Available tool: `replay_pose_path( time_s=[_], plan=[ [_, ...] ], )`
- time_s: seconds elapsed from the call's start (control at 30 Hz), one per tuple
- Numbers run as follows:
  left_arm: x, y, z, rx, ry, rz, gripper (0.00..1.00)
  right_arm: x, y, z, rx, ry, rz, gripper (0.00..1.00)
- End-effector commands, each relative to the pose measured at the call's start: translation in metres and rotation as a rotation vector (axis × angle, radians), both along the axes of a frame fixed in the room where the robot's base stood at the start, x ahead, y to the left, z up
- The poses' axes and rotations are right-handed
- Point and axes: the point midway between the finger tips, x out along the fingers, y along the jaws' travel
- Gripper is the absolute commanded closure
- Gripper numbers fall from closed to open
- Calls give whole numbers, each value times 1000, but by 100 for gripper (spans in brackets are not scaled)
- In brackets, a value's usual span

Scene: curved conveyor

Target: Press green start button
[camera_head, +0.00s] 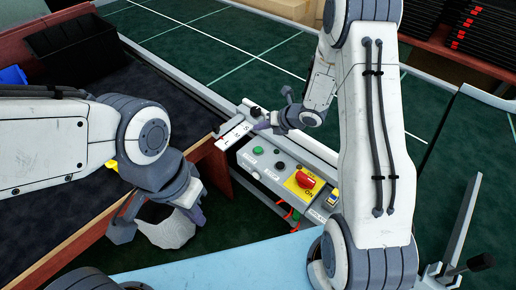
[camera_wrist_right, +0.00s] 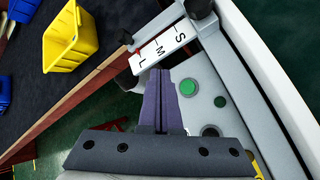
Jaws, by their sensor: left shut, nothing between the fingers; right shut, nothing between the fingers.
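The green start button (camera_head: 258,150) is on the grey control panel (camera_head: 262,170), at its upper left. In the right wrist view the green button (camera_wrist_right: 188,87) is round, uncovered and just right of my fingertips. My right gripper (camera_head: 262,126) is shut and empty, with its fingers over the upper end of the panel near the button. In the right wrist view its closed fingers (camera_wrist_right: 160,84) appear beside the button; I cannot tell their height above the panel. My left gripper (camera_head: 199,214) is shut and empty, low at the left of the panel.
A white S-M-L label (camera_head: 235,134) lies close to my right fingers. A wooden bin wall (camera_head: 212,160) stands left. A yellow bin (camera_wrist_right: 68,40) shows in the wrist view.

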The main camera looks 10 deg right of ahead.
Motion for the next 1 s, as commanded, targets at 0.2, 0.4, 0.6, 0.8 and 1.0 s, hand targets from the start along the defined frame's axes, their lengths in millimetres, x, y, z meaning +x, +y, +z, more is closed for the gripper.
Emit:
replay_pose_path(
  time_s=[0.2,0.4,0.6,0.8,1.0],
  plan=[
    [0,0,0,0,0,0,100,0,1,0,0,1,-2,100],
    [0,0,-5,0,0,0,100,0,1,-7,0,3,-3,100],
    [0,0,-18,0,0,0,100,0,1,-28,0,3,-3,100],
    [0,0,-35,0,0,0,100,0,1,-57,1,3,-4,100],
    [0,0,-60,0,0,0,100,0,1,-83,0,1,-4,100]
  ],
)
